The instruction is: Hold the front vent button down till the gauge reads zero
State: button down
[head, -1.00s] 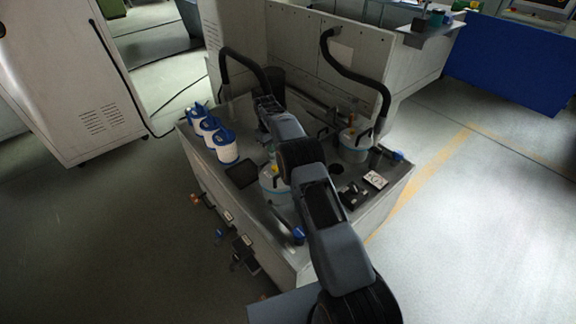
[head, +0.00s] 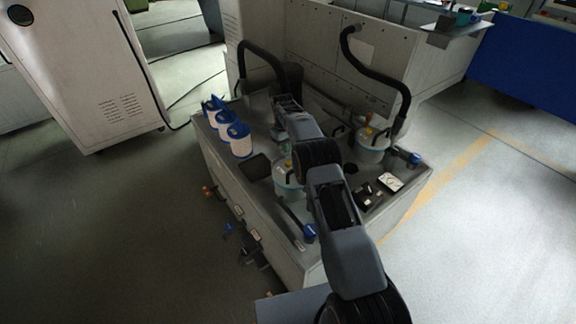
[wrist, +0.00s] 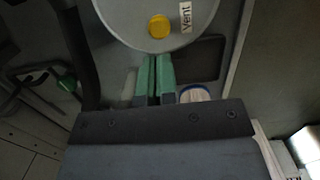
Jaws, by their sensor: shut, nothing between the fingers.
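In the wrist view, a round grey lid (wrist: 140,12) carries a yellow button (wrist: 158,26) beside a white "Vent" label (wrist: 186,15). My gripper (wrist: 155,62) has its two green fingers together and empty. Its tips point toward the lid's edge and appear just short of the button; I cannot tell the height gap. In the head view, my arm partly covers the front canister (head: 285,186). A rear canister (head: 370,153) with a yellow spot on top stands further right. My fingers are not clear there. No gauge reading is legible.
Blue-and-white spools (head: 240,143) line the left of the grey bench top. Black hoses (head: 378,84) arch at the back. A small white-faced panel (head: 391,183) and black fittings lie at the right. A blue-knobbed lever (head: 310,232) is at the front edge.

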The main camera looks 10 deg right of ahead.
aim_at(287, 162)
jog(key=shift+s+d+f+b, duration=0.1)
jog(key=shift+f+b, duration=0.6)
jog(key=shift+f, duration=0.55)
jog(key=shift+s+f+b, duration=0.1)
jog(key=shift+f+b, duration=0.55)
jog(key=shift+f, duration=0.55)
jog(key=shift+f, duration=0.1)
jog(key=shift+f+b, duration=0.4)
jog(key=shift+f, duration=0.15)
jog(key=shift+r, duration=0.1)
jog(key=shift+w+r, duration=0.2)
jog(key=shift+w, duration=0.2)
jog(key=shift+w+a+r+p, duration=0.1)
jog(key=shift+w+a+p, duration=0.4)
jog(key=shift+w, duration=0.35)
jog(key=shift+w+a+r, duration=0.15)
